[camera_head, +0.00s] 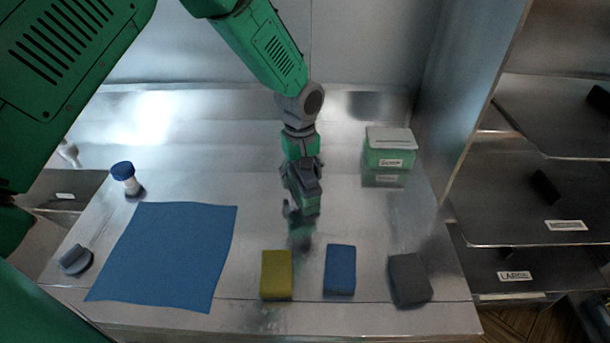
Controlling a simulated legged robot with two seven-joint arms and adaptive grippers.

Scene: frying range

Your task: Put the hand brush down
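My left gripper (302,207) points down over the middle of the steel worktop (345,215), with a dim reflection below it. Its fingers are small and dark here, so I cannot tell whether they are open or shut, and I make out no brush in them. A grey rounded piece with a raised grip (76,260) lies at the front left of the worktop, left of the blue cloth (168,255). It may be the hand brush, but I cannot be sure. It is far from the gripper. My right gripper is not in view.
A yellow sponge (276,275), a blue sponge (340,270) and a dark grey block (409,279) lie along the front. Shelves (530,200) stand right. The worktop around the gripper is clear.

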